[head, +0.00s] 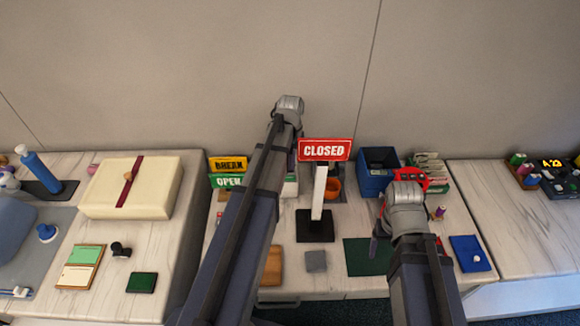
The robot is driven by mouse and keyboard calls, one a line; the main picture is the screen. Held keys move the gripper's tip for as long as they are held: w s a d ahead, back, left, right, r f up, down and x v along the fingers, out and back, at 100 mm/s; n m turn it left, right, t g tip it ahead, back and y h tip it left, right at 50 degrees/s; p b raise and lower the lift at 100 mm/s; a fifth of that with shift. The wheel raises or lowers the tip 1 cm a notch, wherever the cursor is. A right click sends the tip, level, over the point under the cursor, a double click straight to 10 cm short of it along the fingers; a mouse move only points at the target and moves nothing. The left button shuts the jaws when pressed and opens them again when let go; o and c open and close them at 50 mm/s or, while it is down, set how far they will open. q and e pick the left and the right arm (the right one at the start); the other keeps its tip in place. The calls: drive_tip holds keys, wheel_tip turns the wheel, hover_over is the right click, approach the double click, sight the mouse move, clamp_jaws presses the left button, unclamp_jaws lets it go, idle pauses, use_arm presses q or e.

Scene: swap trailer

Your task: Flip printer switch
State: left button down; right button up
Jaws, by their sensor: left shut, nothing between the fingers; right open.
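I cannot surely make out a printer or its switch in the head view. A cream box (112,200) with a dark red band and a small tan piece on top lies on the left counter. My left gripper (292,158) is shut and empty, beside the CLOSED sign and mostly hidden behind its own arm. My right gripper (406,242) is open over the right part of the middle counter, near a dark green mat. Its wrist hides much of what lies beneath it.
A red CLOSED sign (324,150) stands on a white post with a black base (315,226). Yellow BREAK (228,164) and green OPEN (226,182) signs stand left of it. A blue bin (376,178) stands at the back right. A blue bottle (38,170) is far left.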

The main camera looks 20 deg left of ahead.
use_arm(q)
wheel_tip(320, 180, up, 7)
drive_tip(key=p, duration=0.7)
idle(0.4)
